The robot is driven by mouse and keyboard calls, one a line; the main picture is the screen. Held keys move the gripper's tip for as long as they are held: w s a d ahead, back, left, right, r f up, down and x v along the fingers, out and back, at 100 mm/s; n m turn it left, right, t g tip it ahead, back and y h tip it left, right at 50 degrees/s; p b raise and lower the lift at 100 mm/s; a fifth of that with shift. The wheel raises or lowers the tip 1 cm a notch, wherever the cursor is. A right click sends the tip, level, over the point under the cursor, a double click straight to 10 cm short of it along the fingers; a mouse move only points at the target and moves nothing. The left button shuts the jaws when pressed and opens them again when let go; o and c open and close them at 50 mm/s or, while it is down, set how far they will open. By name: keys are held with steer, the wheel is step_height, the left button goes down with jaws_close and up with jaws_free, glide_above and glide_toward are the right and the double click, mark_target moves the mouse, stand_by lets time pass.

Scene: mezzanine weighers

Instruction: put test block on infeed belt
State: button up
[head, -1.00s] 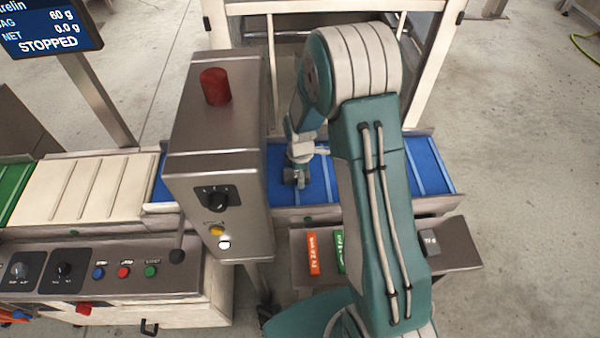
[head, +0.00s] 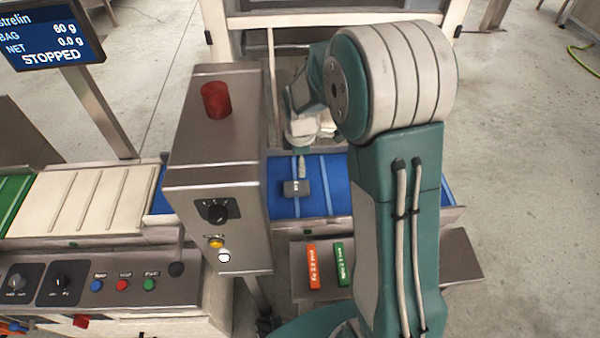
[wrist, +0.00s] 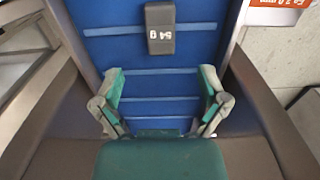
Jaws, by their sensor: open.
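In the wrist view the block (wrist: 160,42) is near the top, on the belt (wrist: 195,30) and beyond my fingertips. My gripper (wrist: 160,88) is open with empty space between its teal fingers. In the head view my gripper (head: 302,165) is just behind the block and apart from it. My arm hides the right part of the belt.
A shelf (head: 318,248) in front holds an orange stick (head: 312,265) and a green stick (head: 344,263). The screen (head: 50,38) reads STOPPED.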

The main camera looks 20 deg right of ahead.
steer(key=s+r+m+t, duration=0.3)
steer(key=s+r+m, duration=0.5)
steer(key=r, duration=0.7)
steer(key=s+r+m+t, duration=0.1)
steer(key=s+r+m, duration=0.1)
steer(key=s+m, duration=0.2)
steer(key=s+r+m+t, duration=0.1)
steer(key=s+r+m, duration=0.2)
steer(key=s, duration=0.8)
steer(key=shift+r+m+t, duration=0.3)
steer(key=shift+r+m, duration=0.05)
steer(key=shift+m, duration=0.05)
steer(key=shift+s, duration=0.1)
